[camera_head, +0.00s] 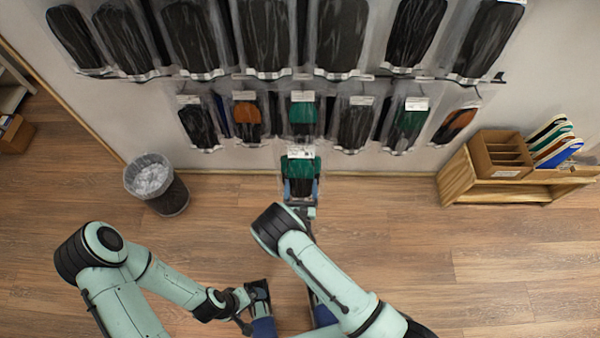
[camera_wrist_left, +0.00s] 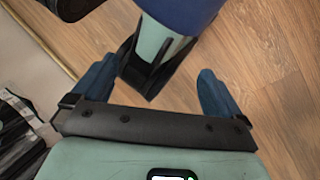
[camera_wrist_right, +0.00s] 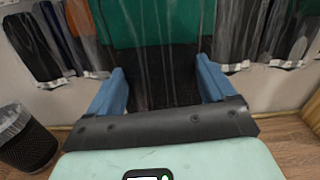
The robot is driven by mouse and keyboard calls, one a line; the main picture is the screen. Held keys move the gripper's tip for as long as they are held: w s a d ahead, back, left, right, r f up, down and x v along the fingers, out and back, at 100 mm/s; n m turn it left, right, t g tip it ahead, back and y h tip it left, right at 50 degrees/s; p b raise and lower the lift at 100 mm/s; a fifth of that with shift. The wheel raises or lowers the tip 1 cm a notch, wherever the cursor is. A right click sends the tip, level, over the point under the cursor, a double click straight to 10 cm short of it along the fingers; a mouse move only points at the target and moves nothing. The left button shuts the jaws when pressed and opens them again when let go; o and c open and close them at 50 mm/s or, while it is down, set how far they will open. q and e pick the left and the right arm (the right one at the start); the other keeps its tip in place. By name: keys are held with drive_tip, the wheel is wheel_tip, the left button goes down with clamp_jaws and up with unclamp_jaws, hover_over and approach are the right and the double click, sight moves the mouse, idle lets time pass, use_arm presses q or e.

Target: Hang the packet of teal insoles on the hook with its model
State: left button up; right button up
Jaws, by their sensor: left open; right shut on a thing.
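The packet of teal insoles (camera_head: 301,166), clear with a white label at its top, is held upright in my right gripper (camera_head: 300,192). It stands just in front of the lower row of hanging packets. In the right wrist view the packet (camera_wrist_right: 155,30) fills the space between the blue fingers of the right gripper (camera_wrist_right: 162,82). A hanging packet with teal insoles (camera_head: 303,112) is directly behind it, and another teal one (camera_head: 410,122) hangs further right. The hooks are too small to make out clearly. My left gripper (camera_wrist_left: 155,88) is open and empty, low near my body.
Other lower-row packets are black (camera_head: 199,124), orange (camera_head: 248,118) and black (camera_head: 353,125). Large black packets (camera_head: 265,35) hang above. The floor between is clear.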

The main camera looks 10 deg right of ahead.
drive_tip(key=shift+s+f, duration=0.65)
drive_tip(key=shift+f, duration=0.1)
use_arm(q)
drive_tip(key=shift+n+t+y, duration=0.3)
drive_tip(key=shift+t+y, duration=0.1)
drive_tip(key=shift+t, duration=0.4)
drive_tip(key=shift+w+a+f+b, duration=0.3)
drive_tip(key=shift+w+f+b, duration=0.25)
drive_tip(key=shift+w+f, duration=0.1)
drive_tip(key=shift+w+a+f+b, duration=0.35)
drive_tip(key=shift+w+f+b, duration=0.15)
drive_tip(key=shift+w+f, duration=0.15)
drive_tip(key=shift+w+a+f+b, duration=0.3)
drive_tip(key=shift+w+f+b, duration=0.25)
drive_tip(key=shift+w+f, duration=0.1)
use_arm(e)
drive_tip(key=x, duration=0.8)
use_arm(q)
drive_tip(key=shift+s, duration=0.1)
use_arm(e)
drive_tip(key=shift+s+a, duration=0.1)
